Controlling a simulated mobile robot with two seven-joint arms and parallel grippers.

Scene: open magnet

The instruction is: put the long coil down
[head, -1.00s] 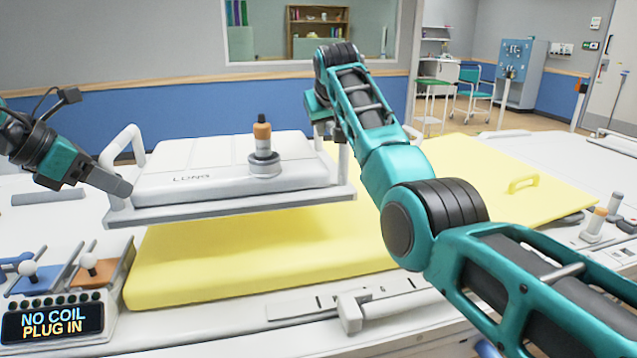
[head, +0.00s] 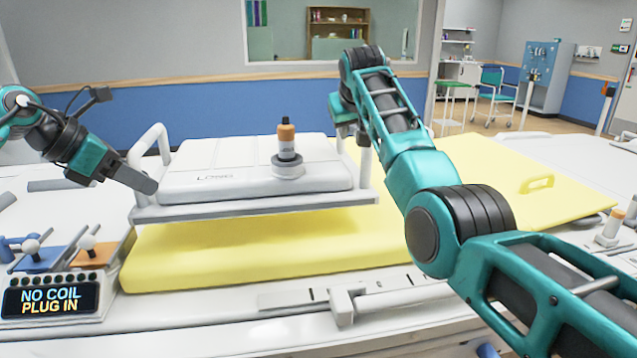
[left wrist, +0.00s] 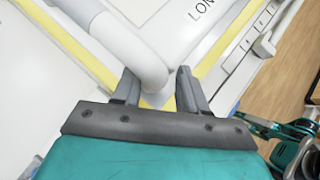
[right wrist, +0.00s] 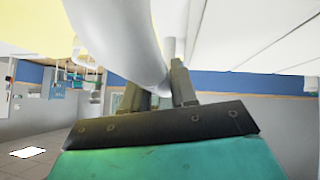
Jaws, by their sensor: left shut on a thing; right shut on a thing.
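The long coil (head: 230,185) is a white padded slab on a grey frame with a tube handle at each end. It is held level above the yellow mattress (head: 250,255), with a shadow gap below it. My left gripper (head: 150,186) is shut on the coil's left handle (head: 142,150); in the left wrist view the white tube (left wrist: 135,50) lies between the fingers (left wrist: 158,88). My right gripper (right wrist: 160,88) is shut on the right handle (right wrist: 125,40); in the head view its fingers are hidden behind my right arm. A plug with an orange top (head: 286,140) stands on the coil.
A console reading "NO COIL PLUG IN" (head: 50,299) stands at the front left, with blue and orange blocks (head: 92,256) behind it. A white latch (head: 345,303) sits on the table's front rail. The mattress is clear to the right, up to a yellow handle (head: 537,184).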

